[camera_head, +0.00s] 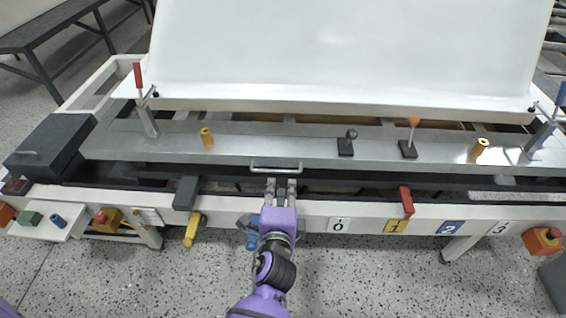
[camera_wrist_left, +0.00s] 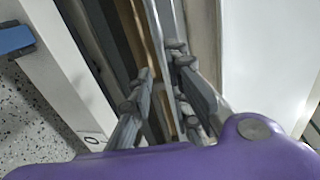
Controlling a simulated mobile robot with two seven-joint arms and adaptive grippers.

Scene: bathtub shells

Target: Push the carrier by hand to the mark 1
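The carrier (camera_head: 230,148) is a long grey metal beam lying across the frame, with a pale bar handle (camera_head: 276,168) on its front side. The yellow label for mark 1 (camera_head: 395,226) is on the white front rail, right of the handle. My left gripper (camera_head: 282,184) points at the handle from the front, just below it in the head view. Its fingers stand apart; in the left wrist view the gripper (camera_wrist_left: 163,68) shows a narrow gap between them. I cannot tell whether they touch the handle. My right gripper is not in view.
A red block (camera_head: 406,200) sits on the rail above mark 1, and a dark grey block (camera_head: 186,192) is left of my gripper, beside a yellow lever (camera_head: 192,230). Labels 0 (camera_head: 340,225), 2 (camera_head: 450,227) and 3 (camera_head: 501,227) line the rail. A large white shell (camera_head: 350,50) stands behind.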

